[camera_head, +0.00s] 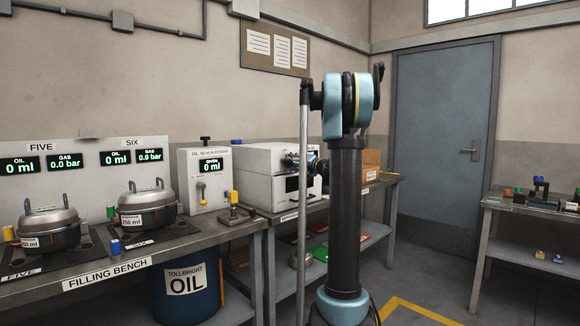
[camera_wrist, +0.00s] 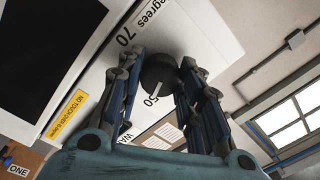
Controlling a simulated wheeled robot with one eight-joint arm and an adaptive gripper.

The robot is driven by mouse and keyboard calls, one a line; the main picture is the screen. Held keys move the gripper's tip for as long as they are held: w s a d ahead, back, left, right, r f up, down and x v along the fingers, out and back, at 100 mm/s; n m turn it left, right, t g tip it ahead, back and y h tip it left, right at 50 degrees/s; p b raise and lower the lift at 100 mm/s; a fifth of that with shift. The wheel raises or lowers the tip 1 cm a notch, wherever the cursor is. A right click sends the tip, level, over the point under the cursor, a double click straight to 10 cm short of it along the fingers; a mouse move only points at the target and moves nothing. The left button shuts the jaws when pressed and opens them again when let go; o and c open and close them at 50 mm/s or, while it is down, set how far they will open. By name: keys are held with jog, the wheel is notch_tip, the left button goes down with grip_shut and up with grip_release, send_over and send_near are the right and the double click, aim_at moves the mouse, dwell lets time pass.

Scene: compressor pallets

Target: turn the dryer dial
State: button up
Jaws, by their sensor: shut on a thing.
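The dryer (camera_head: 270,190) is a white box on the bench, with a dark door window. Its dial (camera_wrist: 160,72) is a round black knob on the white panel, seen in the wrist view. A scale with printed 70 and 50 surrounds it, and a pale pointer mark on the dial lies close to the 50. My gripper (camera_wrist: 161,70) has one finger on each side of the dial and is shut on it. In the head view my gripper (camera_head: 294,160) is at the dryer's front, and the dial is hidden there.
A yellow warning label (camera_wrist: 74,112) is beside the dark window. The filling bench (camera_head: 190,240) at left carries two lidded pots and a white oil dispenser (camera_head: 205,178). A cardboard box (camera_head: 371,160) stands right of the dryer. Open floor lies before the grey door (camera_head: 443,140).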

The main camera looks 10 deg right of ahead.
jog(key=m, duration=1.7)
jog(key=shift+d+f+h, duration=0.2)
jog(key=shift+h, duration=0.2)
jog(key=m, duration=0.5)
jog(key=shift+a+m, duration=0.15)
jog(key=shift+m, duration=0.25)
jog(key=o, duration=1.1)
jog(key=shift+s, duration=0.1)
jog(key=v, duration=1.1)
jog(key=shift+s+d+f, duration=0.15)
jog(key=shift+s+d, duration=0.1)
jog(key=shift+s, duration=0.1)
